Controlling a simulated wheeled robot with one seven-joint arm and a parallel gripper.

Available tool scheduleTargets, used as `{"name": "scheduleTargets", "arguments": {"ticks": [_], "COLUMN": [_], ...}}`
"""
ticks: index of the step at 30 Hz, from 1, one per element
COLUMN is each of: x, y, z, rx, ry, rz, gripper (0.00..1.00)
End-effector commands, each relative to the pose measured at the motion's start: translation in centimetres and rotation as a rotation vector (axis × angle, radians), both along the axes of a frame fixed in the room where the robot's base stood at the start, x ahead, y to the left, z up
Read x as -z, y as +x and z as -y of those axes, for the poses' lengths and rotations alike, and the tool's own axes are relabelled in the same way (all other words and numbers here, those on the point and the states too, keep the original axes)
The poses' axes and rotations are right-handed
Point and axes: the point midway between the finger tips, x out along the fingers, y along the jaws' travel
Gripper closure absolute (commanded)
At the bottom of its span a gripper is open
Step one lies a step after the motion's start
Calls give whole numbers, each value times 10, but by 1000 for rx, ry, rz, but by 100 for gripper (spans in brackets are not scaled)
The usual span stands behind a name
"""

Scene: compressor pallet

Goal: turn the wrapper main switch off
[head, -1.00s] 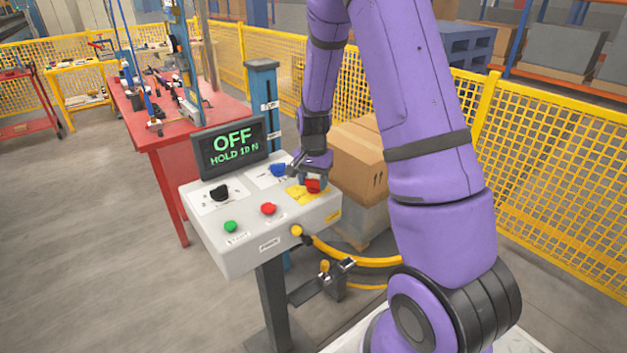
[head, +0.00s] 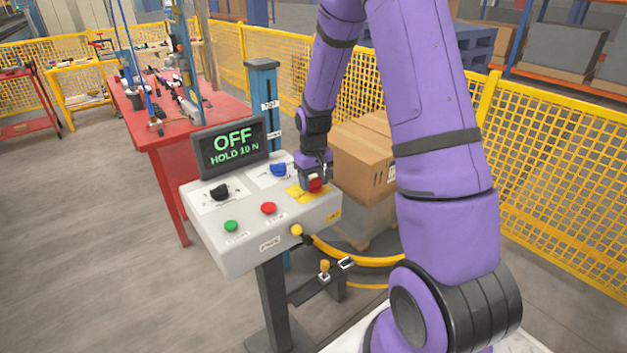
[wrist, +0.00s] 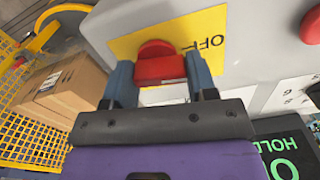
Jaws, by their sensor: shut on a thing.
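The wrapper main switch (head: 315,185) is a red knob on a yellow plate at the right of the grey control panel (head: 245,245). In the wrist view the red switch (wrist: 158,64) sits between the two blue-grey fingers of my gripper (wrist: 158,80), on the yellow plate marked OFF. My gripper (head: 315,175) is shut on the switch from above. The display (head: 232,147) reads OFF and HOLD 10 N. The fingers partly hide the switch in the head view.
A yellow mesh fence (head: 560,190) runs along the right.

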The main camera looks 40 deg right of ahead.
Motion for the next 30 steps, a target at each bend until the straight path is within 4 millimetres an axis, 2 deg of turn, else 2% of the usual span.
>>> {"name": "scheduleTargets", "arguments": {"ticks": [10,26,27,30], "x": [0,0,0,0], "y": [0,0,0,-1], "z": [0,0,0,0], "rx": [-136,-160,-160,-159], "ry": [0,0,0,0], "rz": [0,-1,-1,-1], "gripper": [72,72,43,22]}}
